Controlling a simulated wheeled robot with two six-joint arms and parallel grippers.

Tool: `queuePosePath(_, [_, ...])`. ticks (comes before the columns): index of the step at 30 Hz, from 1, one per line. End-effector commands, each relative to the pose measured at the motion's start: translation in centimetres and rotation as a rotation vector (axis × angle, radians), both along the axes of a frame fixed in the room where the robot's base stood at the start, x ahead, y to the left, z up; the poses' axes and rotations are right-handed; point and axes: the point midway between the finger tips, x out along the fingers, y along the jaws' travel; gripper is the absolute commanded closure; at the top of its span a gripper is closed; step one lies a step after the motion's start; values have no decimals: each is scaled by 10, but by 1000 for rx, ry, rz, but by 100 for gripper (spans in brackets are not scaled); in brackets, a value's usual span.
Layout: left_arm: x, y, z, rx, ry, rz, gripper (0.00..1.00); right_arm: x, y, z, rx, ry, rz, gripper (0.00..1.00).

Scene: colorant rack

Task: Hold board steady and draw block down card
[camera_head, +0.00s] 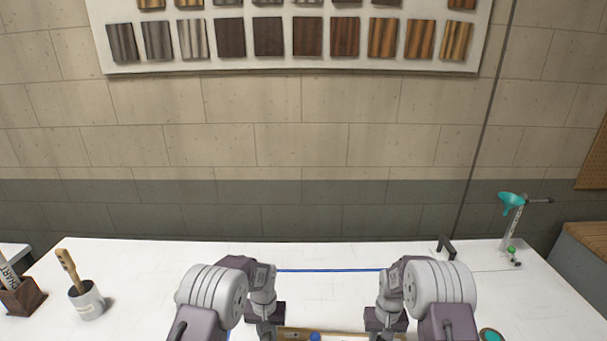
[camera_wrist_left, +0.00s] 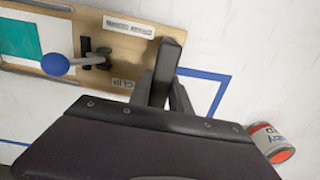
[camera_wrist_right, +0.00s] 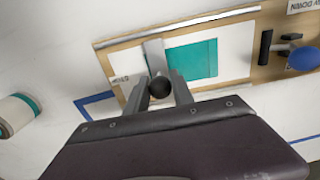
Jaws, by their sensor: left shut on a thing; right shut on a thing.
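The wooden board (camera_head: 345,337) lies on the white table at the bottom of the head view, mostly cut off. My left gripper (camera_head: 267,327) is shut on the board's end beside the clip, whose blue ball knob (camera_wrist_left: 55,65) shows in the left wrist view. My right gripper (camera_wrist_right: 162,88) is shut on the draw block (camera_wrist_right: 154,52), a grey bar with a black ball, at the board's other end. The white card (camera_wrist_right: 235,60) lies on the board under the bar, with a teal patch (camera_wrist_right: 192,60) beside it. The fingers partly hide the ball.
A blue outline (camera_head: 330,270) marks the table around the board. A red-labelled can (camera_wrist_left: 268,140) stands near the left gripper, and a teal-banded can (camera_wrist_right: 18,115) near the right. A brush cup (camera_head: 87,300) stands left; a stand with a teal funnel (camera_head: 511,205) is back right.

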Motion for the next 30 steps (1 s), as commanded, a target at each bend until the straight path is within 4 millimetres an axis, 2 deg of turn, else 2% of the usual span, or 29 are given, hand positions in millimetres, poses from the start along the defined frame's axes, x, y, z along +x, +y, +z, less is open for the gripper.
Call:
queuePosePath(12, [-2,2,-2,2,6,0,100,0,-6,0,-1,-1,-1,100])
queuePosePath(22, [-2,2,-2,3,6,0,100,-1,-24,0,-1,-1,-2,100])
queuePosePath(30, [-2,2,-2,3,6,0,100,-2,-25,0,-1,-1,0,100])
